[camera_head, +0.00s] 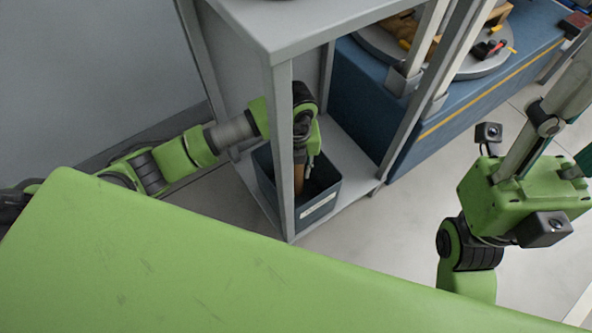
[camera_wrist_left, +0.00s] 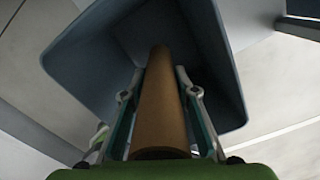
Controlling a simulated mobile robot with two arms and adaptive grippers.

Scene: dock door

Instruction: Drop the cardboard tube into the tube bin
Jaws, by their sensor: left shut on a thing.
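The brown cardboard tube (camera_head: 299,181) hangs down from my left gripper (camera_head: 306,160). The gripper is shut on it, with one finger on each side in the left wrist view (camera_wrist_left: 160,88). The dark blue-grey tube bin (camera_head: 320,209) stands on the low shelf of a grey rack. The tube's lower end is inside the bin's opening; in the wrist view the tube (camera_wrist_left: 160,110) points into the bin (camera_wrist_left: 85,60). Whether it touches the bottom is hidden. My right gripper (camera_head: 548,135) is at the right edge, its fingertips out of frame.
A grey rack post (camera_head: 281,150) stands in front of my left gripper and the bin. The rack's top (camera_head: 290,20) is above. A blue bench (camera_head: 400,115) with a round grey plate and small items stands behind. The floor (camera_head: 400,215) to the right is clear.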

